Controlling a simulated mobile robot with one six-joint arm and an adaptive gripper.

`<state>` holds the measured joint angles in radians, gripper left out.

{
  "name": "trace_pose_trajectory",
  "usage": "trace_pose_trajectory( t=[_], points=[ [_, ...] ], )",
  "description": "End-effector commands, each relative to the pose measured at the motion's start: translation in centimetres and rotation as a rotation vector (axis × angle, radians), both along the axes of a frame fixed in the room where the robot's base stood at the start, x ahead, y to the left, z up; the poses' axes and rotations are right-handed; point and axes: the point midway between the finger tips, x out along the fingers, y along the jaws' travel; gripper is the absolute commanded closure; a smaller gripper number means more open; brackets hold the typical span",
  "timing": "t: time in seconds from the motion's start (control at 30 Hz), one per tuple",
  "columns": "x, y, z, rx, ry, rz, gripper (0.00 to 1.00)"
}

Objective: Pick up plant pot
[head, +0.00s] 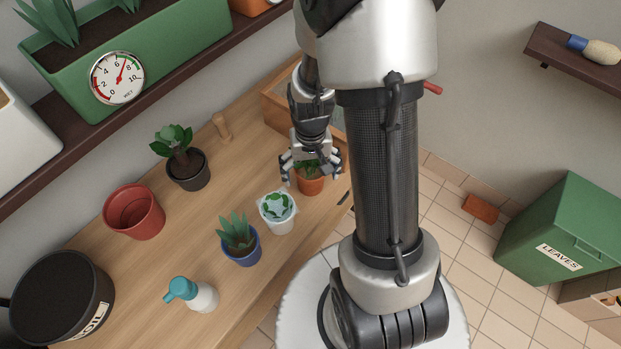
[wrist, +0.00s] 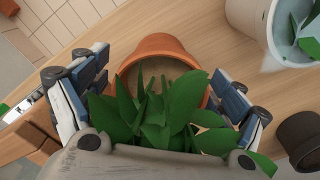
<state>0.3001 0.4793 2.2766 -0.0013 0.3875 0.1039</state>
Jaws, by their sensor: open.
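A terracotta pot (head: 311,187) with a green leafy plant stands on the wooden bench near its right edge, partly hidden by my gripper (head: 312,166). In the wrist view the orange pot (wrist: 152,43) shows its rim and brown soil, with leaves covering its near part. My gripper is open directly above it, with one finger on each side of the pot and leaves. The fingers look apart from the rim; contact cannot be told.
A white pot (head: 282,226) with a leafy plant stands close by. A blue pot (head: 241,257), black pot (head: 189,183), empty red pot (head: 135,222) and spray bottle (head: 204,297) share the bench. A wooden box (head: 277,107) stands behind my gripper.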

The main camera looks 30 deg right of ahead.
Motion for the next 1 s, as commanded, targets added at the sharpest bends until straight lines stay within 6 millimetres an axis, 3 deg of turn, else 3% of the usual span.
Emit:
trace_pose_trajectory(
  t=[0.23,1.0],
  points=[
    [0.07,-0.02,-0.14,-0.001,-0.002,0.0,0.12],
    [0.07,-0.02,-0.14,-0.001,-0.002,0.0,0.64]
  ],
)
